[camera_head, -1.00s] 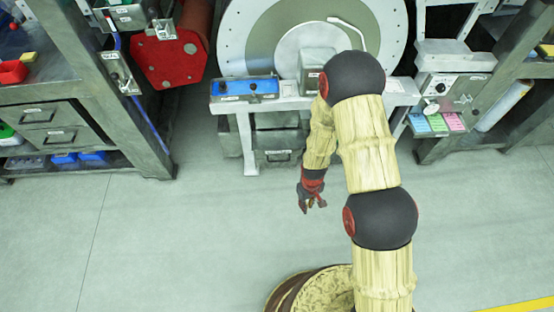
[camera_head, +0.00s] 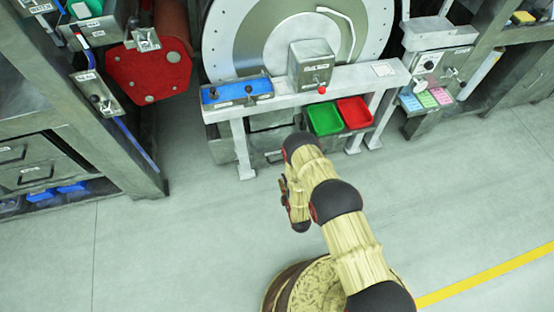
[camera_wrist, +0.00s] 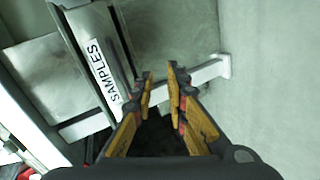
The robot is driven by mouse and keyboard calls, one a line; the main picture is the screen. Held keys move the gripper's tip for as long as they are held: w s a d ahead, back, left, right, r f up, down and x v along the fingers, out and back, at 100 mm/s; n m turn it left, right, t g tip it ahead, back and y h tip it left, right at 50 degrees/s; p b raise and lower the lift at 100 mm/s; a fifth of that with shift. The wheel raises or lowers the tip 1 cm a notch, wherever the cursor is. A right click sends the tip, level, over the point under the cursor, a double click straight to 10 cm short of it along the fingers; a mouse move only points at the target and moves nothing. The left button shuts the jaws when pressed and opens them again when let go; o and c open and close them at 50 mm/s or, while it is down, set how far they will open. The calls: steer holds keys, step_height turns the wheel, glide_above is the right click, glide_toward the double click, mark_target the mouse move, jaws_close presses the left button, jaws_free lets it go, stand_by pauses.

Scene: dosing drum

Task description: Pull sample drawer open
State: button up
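The sample drawer (camera_head: 268,142) is a grey metal drawer under the white bench. In the wrist view its front (camera_wrist: 92,50) carries a white "SAMPLES" label (camera_wrist: 103,70). In the head view it looks shut, and my arm partly covers its front. My gripper (camera_head: 284,188) is in front of and below the drawer, apart from it, and partly hidden by my arm. In the wrist view my gripper (camera_wrist: 161,82) has its two yellow fingers apart with nothing between them. The drawer front lies to the left of the fingers there.
The white bench (camera_head: 340,90) has legs on both sides of the drawer. Green (camera_head: 324,118) and red (camera_head: 354,112) trays sit at its right. A blue control panel (camera_head: 236,91) is above the drawer. Grey cabinets (camera_head: 50,150) stand at the left. The floor in front is clear.

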steer(key=n+t, duration=0.2)
glide_toward(279, 161)
steer(key=w+f, duration=0.2)
steer(key=shift+y, duration=0.3)
steer(key=shift+r+b+x, duration=0.2)
steer(key=shift+b+x, duration=0.6)
steer(key=shift+x, duration=1.25)
steer(key=shift+r+b+x, duration=0.25)
steer(key=shift+b+x, duration=0.55)
steer(key=shift+x, duration=1.25)
jaws_close()
